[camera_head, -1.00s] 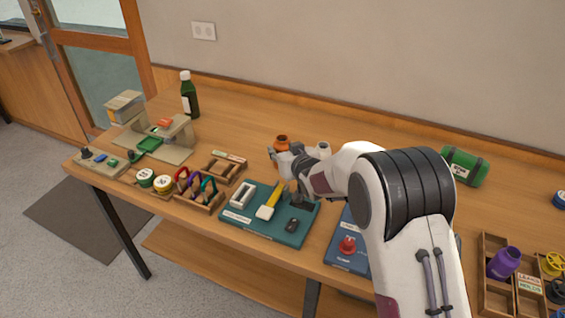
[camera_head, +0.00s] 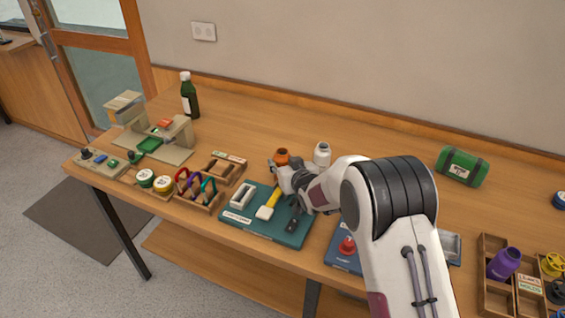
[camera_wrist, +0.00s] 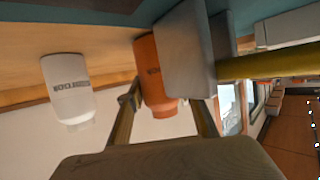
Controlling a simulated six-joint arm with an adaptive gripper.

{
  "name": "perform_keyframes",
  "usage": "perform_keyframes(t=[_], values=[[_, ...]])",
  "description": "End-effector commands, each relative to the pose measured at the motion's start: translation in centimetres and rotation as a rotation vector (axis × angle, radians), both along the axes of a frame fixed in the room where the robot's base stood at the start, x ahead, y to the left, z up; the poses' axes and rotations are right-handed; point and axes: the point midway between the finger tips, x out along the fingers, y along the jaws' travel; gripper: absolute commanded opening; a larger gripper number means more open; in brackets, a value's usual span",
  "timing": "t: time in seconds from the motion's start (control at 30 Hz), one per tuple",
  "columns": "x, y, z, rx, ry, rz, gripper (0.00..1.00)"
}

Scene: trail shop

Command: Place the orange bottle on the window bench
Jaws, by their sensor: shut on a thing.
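The orange bottle (camera_head: 282,154) is at the middle of the wooden bench, just behind my gripper (camera_head: 285,169) in the head view. In the wrist view the bottle (camera_wrist: 151,72) is between the two fingers of my gripper (camera_wrist: 166,112), which is shut on it. A grey block with a yellow handle hides part of its right side there. The head view does not clearly show whether its base touches the bench. No window shows above this bench (camera_head: 250,118); I cannot tell which surface is the window bench.
A white bottle (camera_head: 322,154) stands close to the right of the orange one. A teal board (camera_head: 250,226) with a yellow-handled mallet (camera_head: 268,207) lies in front. A dark green bottle (camera_head: 189,98) stands back left; a green roll (camera_head: 462,167) lies right. The bench between them is mostly clear.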

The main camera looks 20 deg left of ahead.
Motion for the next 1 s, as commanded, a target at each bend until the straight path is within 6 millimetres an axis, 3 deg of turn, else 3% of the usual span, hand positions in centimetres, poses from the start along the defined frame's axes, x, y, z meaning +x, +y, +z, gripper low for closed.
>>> perform_keyframes(t=[0.37, 0.4, 0.47, 1.0], values=[[0.02, 0.02, -0.26, 0.001, -0.001, 0.000, 0.09], [0.00, 0.00, -0.38, -0.001, 0.001, 0.000, 0.38], [0.00, 0.00, -0.36, -0.001, 0.001, 0.000, 0.52], [-0.18, -0.18, -0.24, 0.000, 0.000, 0.000, 0.52]])
